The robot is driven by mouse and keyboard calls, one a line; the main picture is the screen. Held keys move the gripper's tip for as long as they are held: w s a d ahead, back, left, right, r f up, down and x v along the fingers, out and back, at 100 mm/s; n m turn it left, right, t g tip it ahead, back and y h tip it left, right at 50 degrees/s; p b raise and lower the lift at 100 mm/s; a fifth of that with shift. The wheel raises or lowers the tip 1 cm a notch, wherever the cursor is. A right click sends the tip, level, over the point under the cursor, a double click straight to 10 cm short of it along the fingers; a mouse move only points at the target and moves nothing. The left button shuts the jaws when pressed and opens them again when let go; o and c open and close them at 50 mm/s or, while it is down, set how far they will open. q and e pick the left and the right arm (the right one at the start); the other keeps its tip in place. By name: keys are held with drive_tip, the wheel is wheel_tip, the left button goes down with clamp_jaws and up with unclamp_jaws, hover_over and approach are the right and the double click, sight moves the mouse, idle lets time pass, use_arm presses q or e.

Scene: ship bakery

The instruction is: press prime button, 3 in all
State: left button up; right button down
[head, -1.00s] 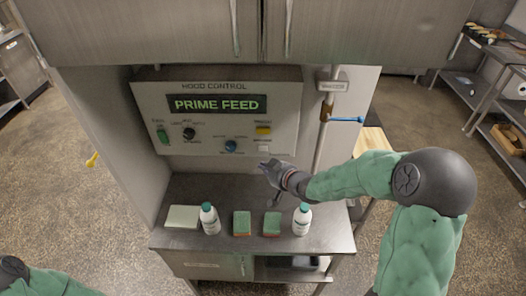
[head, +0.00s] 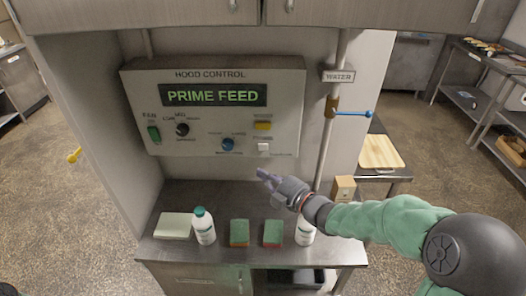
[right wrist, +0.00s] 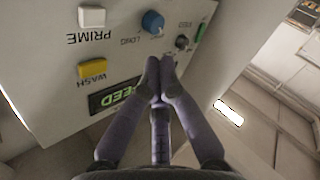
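The white prime button (head: 263,147) is at the lower right of the hood control panel (head: 292,92). In the right wrist view the prime button (right wrist: 92,17) is at upper left, above an upside-down PRIME label. The panel's display (head: 213,95) reads PRIME FEED in green. My right gripper (head: 263,174) is just below the prime button in the head view. In the right wrist view its fingers (right wrist: 160,68) are together with nothing between them, and the button is apart from them, to the left. My left gripper is out of view.
The yellow wash button (head: 263,126) is above the prime button. A blue knob (head: 228,144), a black knob (head: 182,130) and a green switch (head: 154,134) are farther left. Bottles and sponges stand along the counter's (head: 185,255) front. A pipe with a blue valve handle (head: 355,113) is at right.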

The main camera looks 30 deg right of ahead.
approach(258, 147)
drive_tip(key=w+a, duration=0.3)
drive_tip(key=shift+w+d+f, duration=0.15)
drive_tip(key=shift+w+f, duration=0.05)
drive_tip(key=shift+w, duration=0.3)
drive_tip(key=shift+w+d+f, duration=0.15)
drive_tip(key=shift+w+f, duration=0.05)
drive_tip(key=shift+w, duration=0.3)
drive_tip(key=shift+w+d, duration=0.1)
drive_tip(key=shift+w, duration=0.05)
idle(0.9)
drive_tip(key=shift+w+d, duration=0.15)
drive_tip(key=shift+w, duration=0.05)
drive_tip(key=shift+w+d, duration=0.2)
drive_tip(key=shift+w, duration=0.15)
idle(1.1)
drive_tip(key=shift+s+a+b, duration=0.4)
drive_tip(key=shift+s+a, duration=0.05)
drive_tip(key=shift+s, duration=0.25)
